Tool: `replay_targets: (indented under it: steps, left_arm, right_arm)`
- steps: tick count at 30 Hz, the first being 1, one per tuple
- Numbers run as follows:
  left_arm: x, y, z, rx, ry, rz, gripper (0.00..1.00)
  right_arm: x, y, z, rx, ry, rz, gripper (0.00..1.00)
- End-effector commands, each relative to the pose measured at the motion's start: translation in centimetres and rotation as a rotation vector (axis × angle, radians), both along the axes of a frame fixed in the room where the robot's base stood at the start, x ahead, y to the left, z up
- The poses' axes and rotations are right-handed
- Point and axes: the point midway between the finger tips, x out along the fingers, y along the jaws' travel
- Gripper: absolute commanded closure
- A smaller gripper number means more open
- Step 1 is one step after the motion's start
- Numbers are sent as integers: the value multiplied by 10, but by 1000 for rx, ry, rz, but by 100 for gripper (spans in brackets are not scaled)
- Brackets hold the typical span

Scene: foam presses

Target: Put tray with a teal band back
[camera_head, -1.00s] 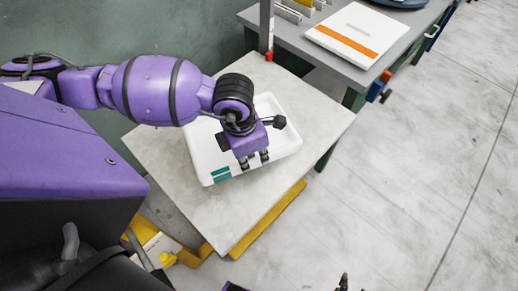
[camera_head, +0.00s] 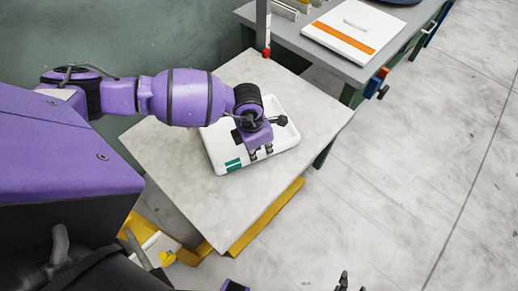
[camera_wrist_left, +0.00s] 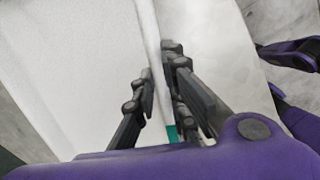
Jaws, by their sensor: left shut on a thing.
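The white tray (camera_head: 216,145) with a teal band (camera_head: 233,165) at its near left corner is on or just above the pale tabletop (camera_head: 180,160); I cannot tell whether it rests there. My left gripper (camera_head: 261,153) points down at the tray's near side and is shut on its wall. In the left wrist view, the fingers (camera_wrist_left: 158,78) have the thin white wall (camera_wrist_left: 152,40) between them, with a bit of teal (camera_wrist_left: 172,132) below. The wrist hides part of the tray. Dark fingertips of my right gripper (camera_head: 343,283) show at the bottom edge; their opening is unclear.
A grey bench (camera_head: 345,68) stands behind at the right, with a white board or tray with an orange band (camera_head: 345,36) on it. A red-tipped post (camera_head: 264,30) rises near the table's far corner. A yellow bar (camera_head: 265,217) lies below the near edge. The near tabletop is bare.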

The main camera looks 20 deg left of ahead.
Motion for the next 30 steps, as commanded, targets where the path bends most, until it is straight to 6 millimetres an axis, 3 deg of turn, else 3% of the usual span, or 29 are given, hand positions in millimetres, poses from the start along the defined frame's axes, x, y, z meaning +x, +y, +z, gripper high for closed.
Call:
replay_targets:
  steps: [6, 7, 11, 23, 30]
  left_arm:
    - [0, 0, -4, 0, 1, 1, 100]
    - [0, 0, -3, 1, 1, 0, 84]
    - [0, 0, -3, 1, 1, 0, 69]
    - [0, 1, 6, 0, -1, 0, 69]
    - [-4, 5, 52, 0, -4, -1, 69]
  right_arm:
    - [-2, 1, -2, 1, 5, 2, 60]
    - [-1, 1, -2, 1, 4, 2, 60]
    - [-1, 1, -2, 2, 3, 3, 60]
    - [2, 4, 1, 8, -4, -5, 60]
    - [5, 5, 5, 11, -9, -5, 60]
